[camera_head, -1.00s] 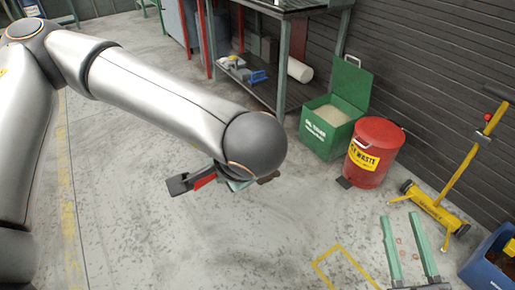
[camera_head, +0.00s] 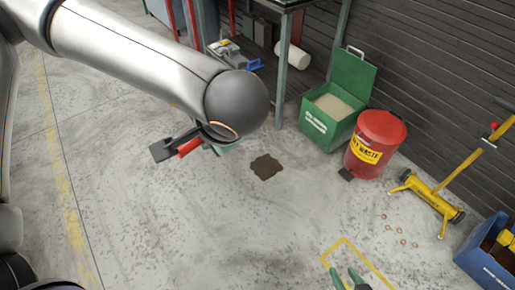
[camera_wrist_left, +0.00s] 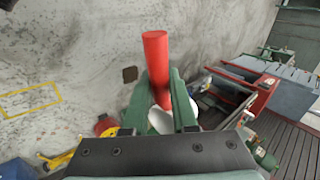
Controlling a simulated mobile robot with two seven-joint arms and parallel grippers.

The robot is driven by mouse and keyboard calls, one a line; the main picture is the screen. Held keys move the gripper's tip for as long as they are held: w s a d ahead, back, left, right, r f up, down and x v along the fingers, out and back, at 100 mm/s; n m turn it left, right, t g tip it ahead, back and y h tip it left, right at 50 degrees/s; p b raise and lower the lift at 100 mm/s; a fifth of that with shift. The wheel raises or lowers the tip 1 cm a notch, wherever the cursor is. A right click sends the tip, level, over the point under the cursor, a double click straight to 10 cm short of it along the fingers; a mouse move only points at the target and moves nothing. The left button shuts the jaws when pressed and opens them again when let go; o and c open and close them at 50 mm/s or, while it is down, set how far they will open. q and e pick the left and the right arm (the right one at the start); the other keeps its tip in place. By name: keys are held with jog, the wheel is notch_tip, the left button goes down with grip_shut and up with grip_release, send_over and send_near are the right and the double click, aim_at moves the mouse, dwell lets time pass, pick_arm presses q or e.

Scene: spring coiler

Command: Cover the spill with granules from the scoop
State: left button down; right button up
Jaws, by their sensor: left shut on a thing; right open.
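The spill (camera_head: 266,166) is a dark brown patch on the floor near the middle of the head view, and no granules show on it. It also shows in the left wrist view (camera_wrist_left: 130,74). My left gripper (camera_head: 228,148) is just left of the spill in the head view, partly hidden by its arm. It is shut on the red handle of the scoop (camera_wrist_left: 156,58). A pale part shows behind the fingers; whether the scoop holds granules cannot be seen. My right gripper (camera_head: 346,279) is open at the bottom edge of the head view.
A green open-lidded bin (camera_head: 325,128) holds pale granules (camera_head: 334,106). A red waste can (camera_head: 376,145) stands beside it. A yellow wheeled stand (camera_head: 433,203) and a blue crate (camera_head: 485,262) are at right. A yellow floor outline (camera_head: 365,260) lies in front. Floor around the spill is clear.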

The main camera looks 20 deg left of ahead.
dwell(0.3)
pick_arm(q)
jog(key=shift+r, duration=0.1)
notch_tip(320, 180, up, 6)
jog(key=p, duration=0.4)
jog(key=shift+p, duration=0.4)
